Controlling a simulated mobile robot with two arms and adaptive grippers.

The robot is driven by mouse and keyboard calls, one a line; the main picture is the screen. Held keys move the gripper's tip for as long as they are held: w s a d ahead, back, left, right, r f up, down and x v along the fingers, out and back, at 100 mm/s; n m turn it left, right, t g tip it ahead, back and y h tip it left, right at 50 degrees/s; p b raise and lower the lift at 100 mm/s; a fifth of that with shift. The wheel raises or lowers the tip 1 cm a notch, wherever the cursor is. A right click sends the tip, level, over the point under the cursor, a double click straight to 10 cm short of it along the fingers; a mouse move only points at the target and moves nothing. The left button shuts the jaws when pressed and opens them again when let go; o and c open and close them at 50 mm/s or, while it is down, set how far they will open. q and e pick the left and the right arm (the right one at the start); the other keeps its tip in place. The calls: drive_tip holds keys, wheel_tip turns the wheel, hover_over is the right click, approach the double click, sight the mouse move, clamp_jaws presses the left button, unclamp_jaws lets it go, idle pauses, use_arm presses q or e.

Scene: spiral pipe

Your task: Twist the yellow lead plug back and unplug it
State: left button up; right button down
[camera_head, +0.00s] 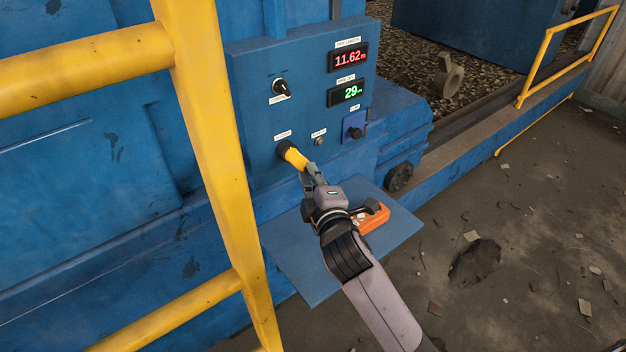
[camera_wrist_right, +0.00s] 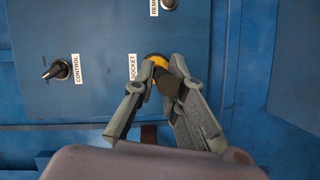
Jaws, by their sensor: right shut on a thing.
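The yellow lead plug (camera_head: 294,156) sits at the black socket on the lower part of the blue control panel (camera_head: 250,90). In the right wrist view the plug (camera_wrist_right: 157,62) shows a yellow body with a dark end facing the camera, beside the SOCKET label. My right gripper (camera_head: 308,177) is shut on the plug, one finger on each side of it in the wrist view (camera_wrist_right: 163,85). The fingers hide part of the plug, and I cannot tell how far it is turned. My left gripper is not in view.
An orange device (camera_head: 371,217) lies on the blue shelf (camera_head: 300,262) below the panel, close to my right arm. A control knob (camera_head: 281,88) and red and green displays are on the panel. A yellow railing (camera_head: 215,150) stands at left. Open floor lies right.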

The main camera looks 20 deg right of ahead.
drive_tip(key=n+b, duration=0.1)
drive_tip(key=n, duration=0.1)
drive_tip(key=n+t+b, duration=0.1)
drive_tip(key=n+b, duration=0.1)
drive_tip(key=shift+d+f+t, duration=0.1)
drive_tip(key=shift+f+t, duration=0.05)
drive_tip(key=shift+t, duration=0.15)
drive_tip(key=c, duration=2)
unclamp_jaws()
drive_tip(key=shift+c, duration=0.2)
drive_tip(key=o, duration=0.5)
drive_tip(key=shift+w, duration=0.3)
drive_tip(key=s, duration=1.2)
drive_tip(key=shift+a+f, duration=0.35)
